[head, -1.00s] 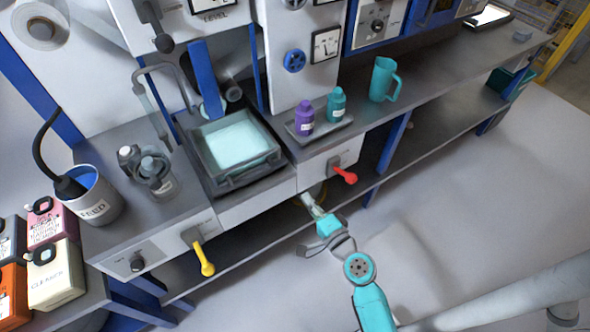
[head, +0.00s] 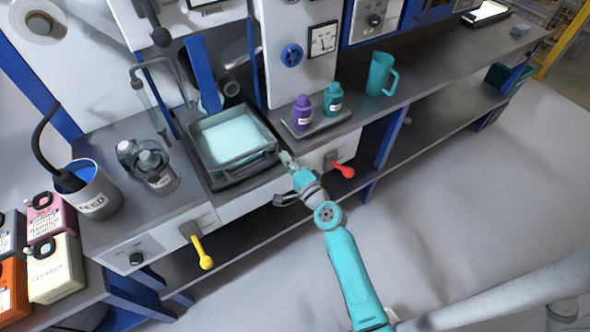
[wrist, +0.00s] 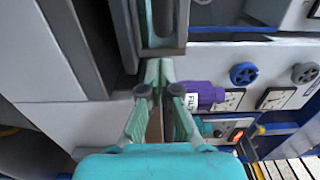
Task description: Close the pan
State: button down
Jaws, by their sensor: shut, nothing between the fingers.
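The pan (head: 232,173) is a dark grey rectangular tray holding pale blue liquid, with a bar handle along its front. It sits in the counter, its front side near the counter edge. My gripper (head: 286,158) is shut and empty, its tips just right of the pan's front right corner. In the wrist view my gripper (wrist: 159,72) has its fingertips together, just below a dark grey framed part that looks like the pan's front (wrist: 160,46). I cannot tell whether they touch.
A small tray with a purple bottle (head: 302,113) and a teal bottle (head: 333,99) stands right of the pan. A red lever (head: 343,170) is below it, and a yellow lever (head: 202,252) is left on the front panel. Two clear bottles stand left of the pan.

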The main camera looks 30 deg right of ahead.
aim_at(275, 145)
jog(key=shift+w, duration=1.25)
jog(key=shift+w, duration=2.2)
jog(key=shift+s, duration=0.1)
